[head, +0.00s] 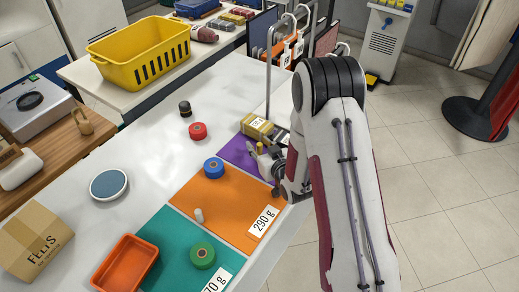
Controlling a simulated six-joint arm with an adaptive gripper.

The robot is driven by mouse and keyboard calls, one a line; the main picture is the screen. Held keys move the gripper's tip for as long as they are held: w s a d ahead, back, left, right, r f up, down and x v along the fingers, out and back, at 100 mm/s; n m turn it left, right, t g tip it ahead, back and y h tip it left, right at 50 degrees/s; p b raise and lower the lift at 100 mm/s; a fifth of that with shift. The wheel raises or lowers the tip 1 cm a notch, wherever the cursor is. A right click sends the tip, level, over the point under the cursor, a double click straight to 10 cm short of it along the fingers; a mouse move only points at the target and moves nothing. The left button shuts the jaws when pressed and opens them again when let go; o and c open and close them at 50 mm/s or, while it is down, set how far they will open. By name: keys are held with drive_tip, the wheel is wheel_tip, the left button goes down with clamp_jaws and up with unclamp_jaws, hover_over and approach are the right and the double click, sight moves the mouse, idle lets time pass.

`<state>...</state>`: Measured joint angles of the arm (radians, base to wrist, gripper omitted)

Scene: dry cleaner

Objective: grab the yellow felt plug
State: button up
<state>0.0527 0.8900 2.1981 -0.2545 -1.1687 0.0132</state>
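A small yellow piece (260,147), which looks like the yellow felt plug, shows only in part at my gripper's tip, over the purple mat (236,150). My gripper (264,163) is low over the purple mat's near right part, with its fingers pointing left in the picture. The yellow piece is right beside the upper finger. I cannot tell whether the fingers touch it or how far apart they are. My arm hides the right side of this area.
A yellow box (257,126) stands just behind my gripper. A blue roll (214,168) and a whitish plug (199,215) stand on the orange mat (225,198). A green roll (203,255) is on the teal mat (165,232).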

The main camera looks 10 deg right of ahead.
sight(260, 144)
idle(0.3)
drive_tip(key=c, duration=0.9)
drive_tip(key=shift+o, duration=0.2)
drive_tip(key=shift+r, duration=0.2)
drive_tip(key=shift+r, duration=4.8)
